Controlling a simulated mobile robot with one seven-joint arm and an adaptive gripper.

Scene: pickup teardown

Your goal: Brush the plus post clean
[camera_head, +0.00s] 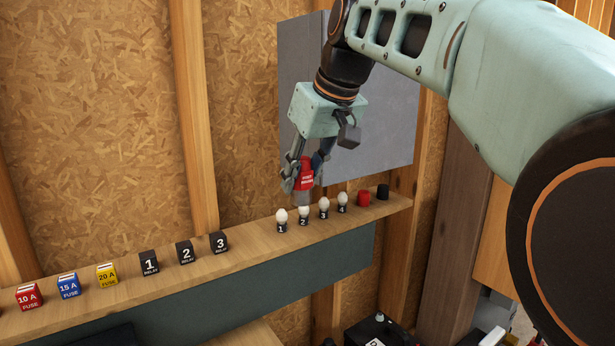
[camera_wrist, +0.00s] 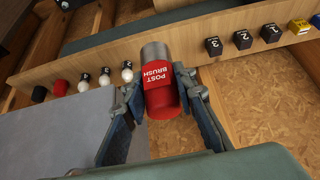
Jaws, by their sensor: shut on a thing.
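The red post brush (camera_head: 305,174), with a grey metal cylinder end, is held in my gripper (camera_head: 304,168) above the wooden shelf. In the wrist view the brush (camera_wrist: 160,88) sits between the two fingers of my gripper (camera_wrist: 160,100), its label "POST BRUSH" facing the camera. My gripper is shut on its red body. In the head view the grey end points down, just above the shelf near the white bulbs. A dark battery-like box (camera_head: 372,334) shows at the bottom edge, cut off. I cannot make out the plus post.
The shelf (camera_head: 250,243) carries coloured fuses (camera_head: 69,285), black relays (camera_head: 185,252), several white bulbs (camera_head: 324,204), a red cap (camera_head: 363,197) and a black cap (camera_head: 383,191). A grey panel (camera_head: 385,125) hangs on the wall behind my gripper.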

